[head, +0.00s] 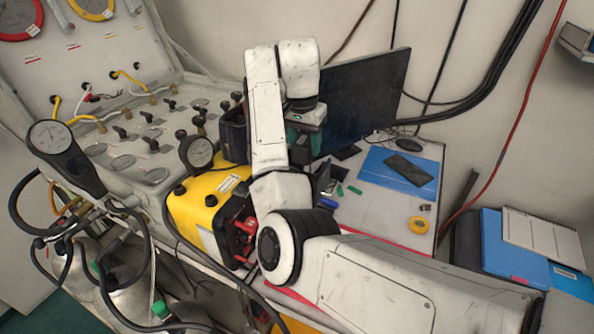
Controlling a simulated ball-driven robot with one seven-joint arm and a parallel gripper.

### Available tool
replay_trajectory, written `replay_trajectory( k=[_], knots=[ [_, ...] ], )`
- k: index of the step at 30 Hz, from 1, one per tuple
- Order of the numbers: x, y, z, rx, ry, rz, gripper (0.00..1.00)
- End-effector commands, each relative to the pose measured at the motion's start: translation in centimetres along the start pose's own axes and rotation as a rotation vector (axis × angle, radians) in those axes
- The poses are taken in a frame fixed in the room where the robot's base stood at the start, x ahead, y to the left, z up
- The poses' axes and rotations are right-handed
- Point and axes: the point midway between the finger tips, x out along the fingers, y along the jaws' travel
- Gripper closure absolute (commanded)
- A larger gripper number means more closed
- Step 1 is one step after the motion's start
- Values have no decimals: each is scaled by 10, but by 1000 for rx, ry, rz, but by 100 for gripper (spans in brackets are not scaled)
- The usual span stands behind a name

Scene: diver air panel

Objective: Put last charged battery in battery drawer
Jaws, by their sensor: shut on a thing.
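My gripper (303,143) is at the end of my white arm, in front of the monitor's lower left corner and above the desk. It is partly hidden by my forearm. It is shut on a dark thing that I take to be the battery; its outline is too small and covered to make out clearly. A teal and black part (308,114) shows just above the gripper; I cannot tell whether it belongs to the battery. I cannot make out the battery drawer in this view.
A yellow case (205,204) stands left of my arm beside the grey air panel (150,128) with its gauges and hoses. The monitor (362,100) stands behind my gripper. The desk holds a blue mat (376,164), a yellow tape roll (419,224) and small green pieces (355,190).

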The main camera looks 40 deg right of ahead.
Motion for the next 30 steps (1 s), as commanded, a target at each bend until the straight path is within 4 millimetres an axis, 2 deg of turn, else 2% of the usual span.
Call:
replay_trajectory(
  k=[3, 9, 14, 19, 20, 23, 29, 30],
  knots=[
    [22, 2, 3, 1, -1, 5, 95],
    [49, 0, 8, 0, -1, 1, 95],
    [60, 0, 9, 1, 0, 0, 95],
    [79, 1, 13, -1, -2, 2, 95],
    [83, 1, 13, -1, -3, 3, 100],
    [95, 1, 15, 0, -4, 2, 100],
    [100, 3, 16, 1, -11, 5, 100],
    [102, 4, 17, 1, -13, 6, 45]
  ],
)
